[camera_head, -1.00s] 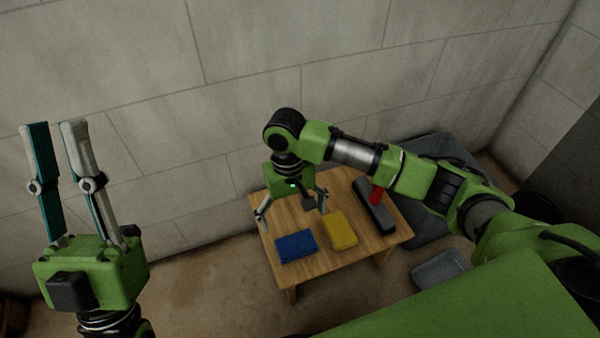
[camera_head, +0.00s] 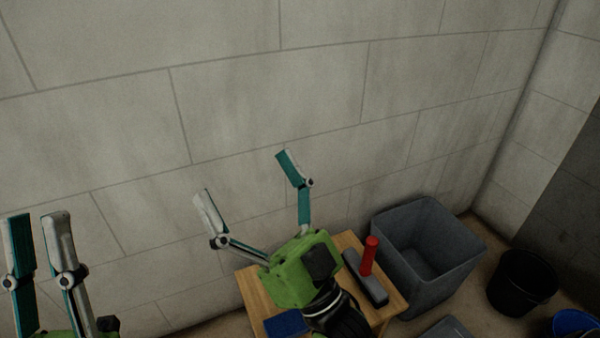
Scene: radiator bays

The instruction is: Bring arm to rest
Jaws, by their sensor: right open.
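My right gripper (camera_head: 246,180) points upward in front of the wall, above the wooden table. Its fingers are spread wide and nothing is between them. My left gripper (camera_head: 39,240) is upright at the lower left edge, its two fingers apart with an empty gap. On the table (camera_head: 251,297) lie a blue block (camera_head: 286,325), partly hidden by my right gripper and cut by the frame edge, and a dark grey bar (camera_head: 365,282) with a red upright handle (camera_head: 370,255). The yellow block is not visible.
A large open grey bin (camera_head: 445,275) stands right of the table. A black bucket (camera_head: 522,283) and a blue container (camera_head: 576,325) are further right. A grey lid-like piece (camera_head: 447,328) lies at the bottom edge. The block wall (camera_head: 300,80) stands behind everything.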

